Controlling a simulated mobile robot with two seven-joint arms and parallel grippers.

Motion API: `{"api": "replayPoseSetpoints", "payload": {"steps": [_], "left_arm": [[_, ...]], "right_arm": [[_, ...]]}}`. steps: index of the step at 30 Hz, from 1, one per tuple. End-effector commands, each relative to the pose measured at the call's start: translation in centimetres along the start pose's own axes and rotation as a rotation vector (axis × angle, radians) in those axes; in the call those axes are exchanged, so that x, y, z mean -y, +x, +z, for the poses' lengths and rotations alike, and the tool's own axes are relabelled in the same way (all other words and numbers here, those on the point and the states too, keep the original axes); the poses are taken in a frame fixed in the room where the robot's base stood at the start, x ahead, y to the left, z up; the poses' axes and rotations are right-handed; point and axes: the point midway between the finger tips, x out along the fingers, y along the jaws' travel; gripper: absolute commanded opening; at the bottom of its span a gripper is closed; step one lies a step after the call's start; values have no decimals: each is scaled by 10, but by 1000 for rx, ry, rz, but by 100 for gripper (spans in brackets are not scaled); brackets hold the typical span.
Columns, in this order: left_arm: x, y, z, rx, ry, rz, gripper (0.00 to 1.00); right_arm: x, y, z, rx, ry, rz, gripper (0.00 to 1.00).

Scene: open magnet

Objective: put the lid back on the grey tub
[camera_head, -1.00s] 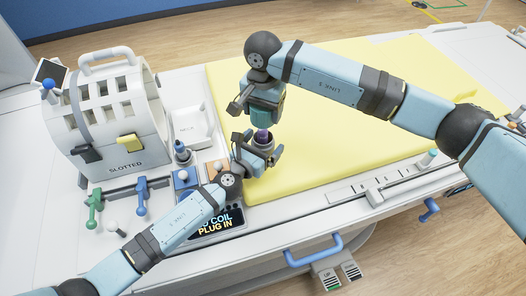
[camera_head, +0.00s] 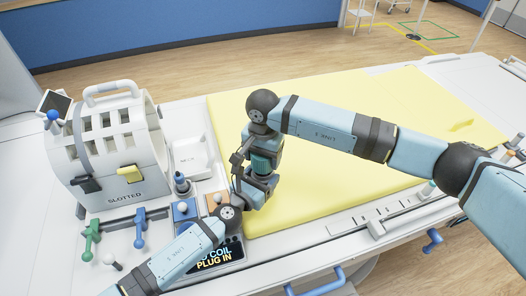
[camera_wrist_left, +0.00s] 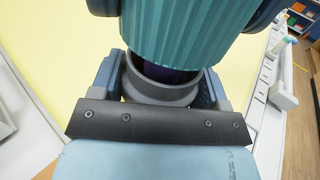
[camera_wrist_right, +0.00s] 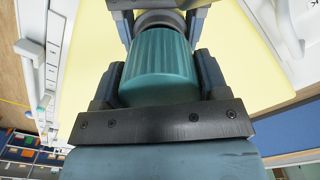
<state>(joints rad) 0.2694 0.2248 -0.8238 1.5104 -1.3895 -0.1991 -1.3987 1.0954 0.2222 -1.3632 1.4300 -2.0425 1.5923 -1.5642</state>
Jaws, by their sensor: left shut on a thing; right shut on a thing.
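The teal ribbed lid (camera_head: 265,160) is in my right gripper (camera_head: 262,176), which is shut on it above the mattress edge. The lid fills the middle of the right wrist view (camera_wrist_right: 158,70). The grey tub (camera_wrist_left: 162,92) is in my left gripper (camera_wrist_left: 163,88), shut around its sides, with the mouth facing the lid. Something dark purple (camera_wrist_left: 165,72) shows inside the mouth. The lid is right over the tub, close to its rim; I cannot tell whether they touch. In the head view the right gripper and lid mostly hide the tub.
A yellow mattress (camera_head: 350,130) lies behind and right of the grippers. A white slotted coil (camera_head: 115,150) stands at the left, with a white tray (camera_head: 190,155) beside it. A display panel (camera_head: 216,258) lies below my left gripper.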

Motion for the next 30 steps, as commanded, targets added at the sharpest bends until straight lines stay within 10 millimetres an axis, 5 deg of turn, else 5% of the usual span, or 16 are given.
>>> {"api": "replayPoseSetpoints", "payload": {"steps": [30], "left_arm": [[0,0,0,-1,0,0,26]], "right_arm": [[0,17,0,0,-1,0,45]]}}
